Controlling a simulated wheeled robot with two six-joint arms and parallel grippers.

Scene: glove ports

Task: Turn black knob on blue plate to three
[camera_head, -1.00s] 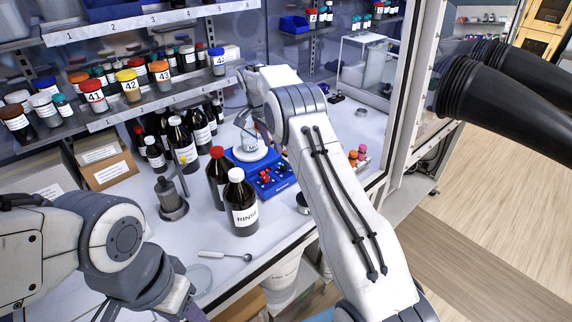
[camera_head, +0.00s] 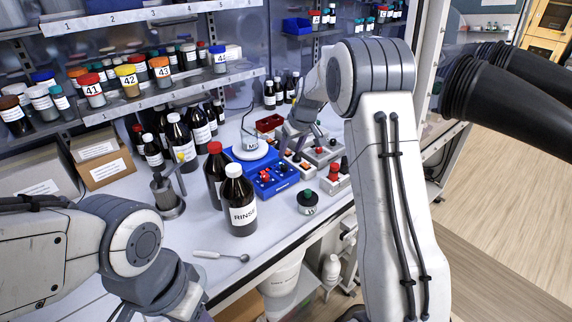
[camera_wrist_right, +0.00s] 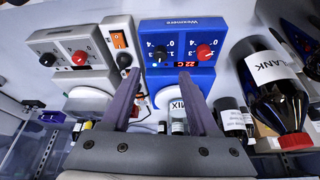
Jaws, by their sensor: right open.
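The blue plate (camera_head: 262,189) is the front panel of a blue stirrer with a white round top, right of the rinse bottle. In the right wrist view the blue plate (camera_wrist_right: 181,28) carries a black knob (camera_wrist_right: 158,60) at left and a red knob (camera_wrist_right: 204,51) at right, with printed numbers around them. The numbers and the black knob's pointer are too small to read surely. My right gripper (camera_wrist_right: 158,75) is open, its purple fingers apart below the black knob, with nothing between the tips.
A rinse bottle (camera_head: 239,206) stands close left of the blue plate. A green-capped jar (camera_head: 307,202) and a spoon (camera_head: 222,256) lie nearer the front edge.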

